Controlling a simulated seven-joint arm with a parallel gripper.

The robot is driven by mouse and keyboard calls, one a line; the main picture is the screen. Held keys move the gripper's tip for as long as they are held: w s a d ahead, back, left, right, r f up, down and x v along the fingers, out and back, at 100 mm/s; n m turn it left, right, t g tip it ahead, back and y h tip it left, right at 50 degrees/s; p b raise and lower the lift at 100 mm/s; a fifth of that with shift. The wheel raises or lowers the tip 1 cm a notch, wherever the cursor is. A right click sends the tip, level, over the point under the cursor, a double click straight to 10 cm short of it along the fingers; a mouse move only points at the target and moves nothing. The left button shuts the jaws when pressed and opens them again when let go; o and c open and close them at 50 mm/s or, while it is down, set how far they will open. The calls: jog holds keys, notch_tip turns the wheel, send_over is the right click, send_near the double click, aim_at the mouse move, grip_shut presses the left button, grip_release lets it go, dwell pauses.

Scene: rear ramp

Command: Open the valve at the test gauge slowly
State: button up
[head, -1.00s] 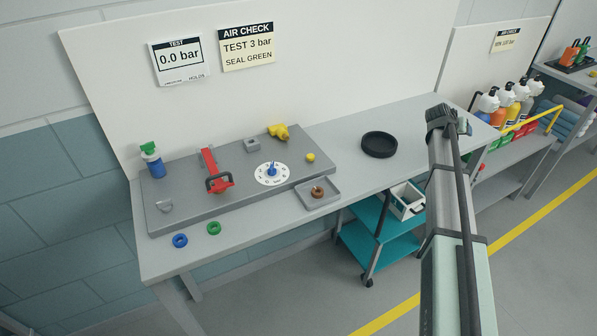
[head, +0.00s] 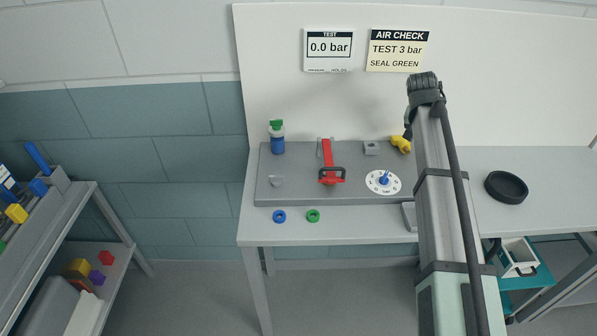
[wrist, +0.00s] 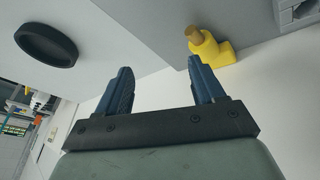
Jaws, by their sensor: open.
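The test gauge (head: 330,48) on the white back panel reads 0.0 bar. A white round dial (head: 376,188) with a blue knob (head: 384,178) sits on the grey board (head: 300,190), left of my arm. A red lever clamp (head: 327,160) stands left of the dial. A yellow fitting (head: 400,145) is at the board's back edge, partly behind my arm; it also shows in the wrist view (wrist: 213,48). My gripper (wrist: 160,66) is open and empty, fingers apart, with the yellow fitting beyond its right finger. The head view does not show the fingers clearly.
A sign (head: 398,50) says TEST 3 bar, SEAL GREEN. A blue ring (head: 279,216) and a green ring (head: 313,215) lie at the bench front. A blue bottle with green top (head: 277,138) stands back left. A black round dish (head: 506,187) is on the right.

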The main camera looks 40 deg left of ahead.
jog(key=s+a+r+n+g+y, duration=0.1)
jog(key=s+a+r+n+g, duration=0.25)
jog(key=s+a, duration=1.45)
jog(key=n+g, duration=0.2)
jog(key=n, duration=0.1)
send_near(276, 176)
jog(key=shift+m+t, duration=0.25)
jog(key=f, duration=0.8)
jog(key=shift+s+f, duration=0.2)
jog(key=shift+f, duration=0.15)
